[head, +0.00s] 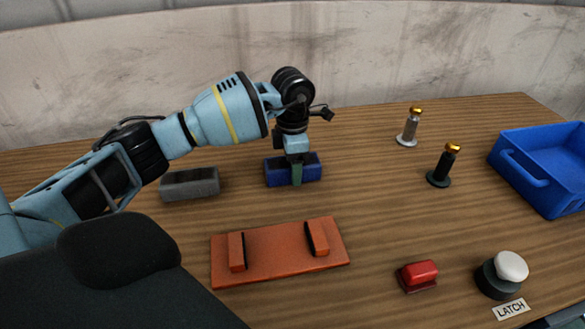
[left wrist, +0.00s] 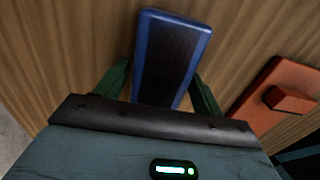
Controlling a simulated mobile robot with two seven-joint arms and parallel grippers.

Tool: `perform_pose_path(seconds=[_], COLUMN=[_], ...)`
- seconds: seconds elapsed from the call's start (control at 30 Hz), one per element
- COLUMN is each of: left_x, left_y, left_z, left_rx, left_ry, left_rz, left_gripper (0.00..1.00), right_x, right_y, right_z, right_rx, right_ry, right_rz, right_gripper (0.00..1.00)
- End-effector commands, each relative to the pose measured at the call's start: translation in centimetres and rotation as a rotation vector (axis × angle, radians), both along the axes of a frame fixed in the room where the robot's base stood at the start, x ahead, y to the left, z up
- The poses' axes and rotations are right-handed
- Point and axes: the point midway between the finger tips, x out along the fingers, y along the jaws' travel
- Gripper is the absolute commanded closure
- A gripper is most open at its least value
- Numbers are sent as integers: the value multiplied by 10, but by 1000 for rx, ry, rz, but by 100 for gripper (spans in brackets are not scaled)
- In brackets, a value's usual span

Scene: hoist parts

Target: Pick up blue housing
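The blue housing (head: 311,169) is a block with a dark recessed top, lying on the wooden table beyond the orange plate. My left gripper (head: 296,172) points down over it, with one green finger showing in front of its near side. In the left wrist view the housing (left wrist: 172,55) lies between the two green fingers of the left gripper (left wrist: 161,80). A narrow gap shows beside the left finger, so the gripper looks open around it. The housing rests on the table. My right gripper is not in view.
A grey block (head: 190,184) lies left of the housing. The orange plate (head: 275,262) with two uprights is nearer. At right are a silver post (head: 409,130), a black post (head: 443,168), a red part (head: 419,274), a white-capped button (head: 510,267) and a blue bin (head: 522,178).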

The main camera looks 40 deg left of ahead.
Motion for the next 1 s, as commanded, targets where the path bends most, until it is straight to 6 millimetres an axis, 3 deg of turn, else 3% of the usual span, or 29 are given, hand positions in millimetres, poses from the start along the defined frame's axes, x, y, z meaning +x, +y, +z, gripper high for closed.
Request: perform_pose_path(seconds=[0.07, 0.37, 0.67, 1.0], left_x=[0, 0, 1, 1], left_y=[0, 0, 0, 0], left_z=[0, 1, 6, 61], left_rx=[0, -1, -1, -2], left_ry=[0, -1, -4, -7], left_rz=[0, 0, 0, 0], left_gripper=[42, 82, 82, 82], right_x=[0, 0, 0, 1], right_y=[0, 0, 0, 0], right_z=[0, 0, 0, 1], right_rx=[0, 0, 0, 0], right_ry=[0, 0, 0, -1], right_rz=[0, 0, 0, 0], right_gripper=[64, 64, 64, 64])
